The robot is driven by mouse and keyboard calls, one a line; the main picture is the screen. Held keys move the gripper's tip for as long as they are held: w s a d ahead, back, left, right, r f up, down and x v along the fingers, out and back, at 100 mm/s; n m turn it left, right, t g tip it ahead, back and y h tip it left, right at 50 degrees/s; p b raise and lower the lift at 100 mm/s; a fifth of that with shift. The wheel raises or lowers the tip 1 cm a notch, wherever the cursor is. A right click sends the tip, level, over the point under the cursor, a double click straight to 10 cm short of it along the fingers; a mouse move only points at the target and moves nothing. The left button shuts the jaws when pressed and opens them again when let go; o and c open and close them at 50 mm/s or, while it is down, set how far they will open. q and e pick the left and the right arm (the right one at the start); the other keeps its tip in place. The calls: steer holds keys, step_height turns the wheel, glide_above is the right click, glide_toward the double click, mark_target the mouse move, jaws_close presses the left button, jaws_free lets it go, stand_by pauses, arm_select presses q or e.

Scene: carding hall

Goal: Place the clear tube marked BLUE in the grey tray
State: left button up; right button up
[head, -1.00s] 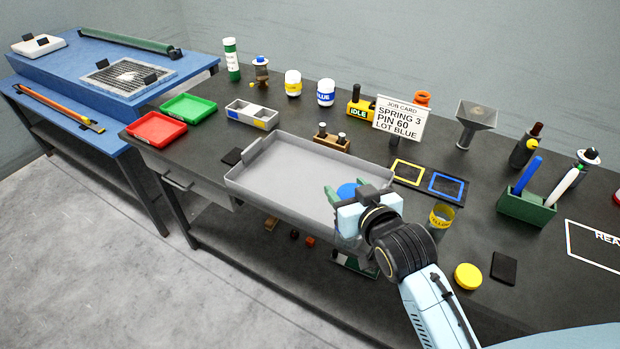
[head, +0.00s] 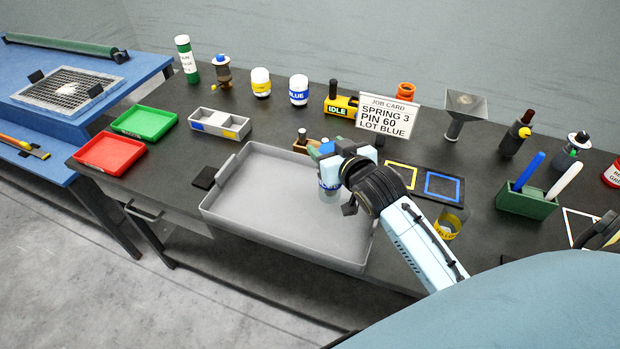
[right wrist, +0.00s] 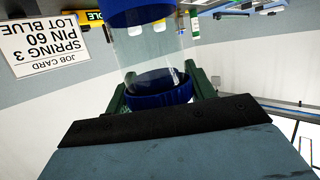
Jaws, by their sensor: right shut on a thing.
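The tube hangs roughly upright over the right part of the grey tray (head: 240,236). I cannot tell whether its bottom touches the tray floor. In the right wrist view the clear tube (right wrist: 150,45) sits between the green fingers, its blue ends showing. The rest of the tray looks empty. My left gripper is not in view.
A clear tube with a yellow label (head: 447,226) stands right of my right arm. A grey divided bin (head: 219,123) stands back left.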

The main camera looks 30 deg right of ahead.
steer(key=f, duration=0.2)
steer(key=shift+s+f, duration=0.3)
steer(key=shift+f, duration=0.4)
step_height(320, 180, down, 3)
steer(key=shift+w+f+b, duration=0.1)
steer(key=shift+f+b, duration=0.1)
steer(key=shift+b, duration=0.1)
steer(key=shift+f, duration=0.25)
steer(key=o, duration=1)
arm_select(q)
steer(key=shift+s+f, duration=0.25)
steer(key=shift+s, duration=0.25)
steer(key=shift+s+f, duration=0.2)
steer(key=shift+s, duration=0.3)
arm_select(e)
steer(key=shift+o, duration=1.2)
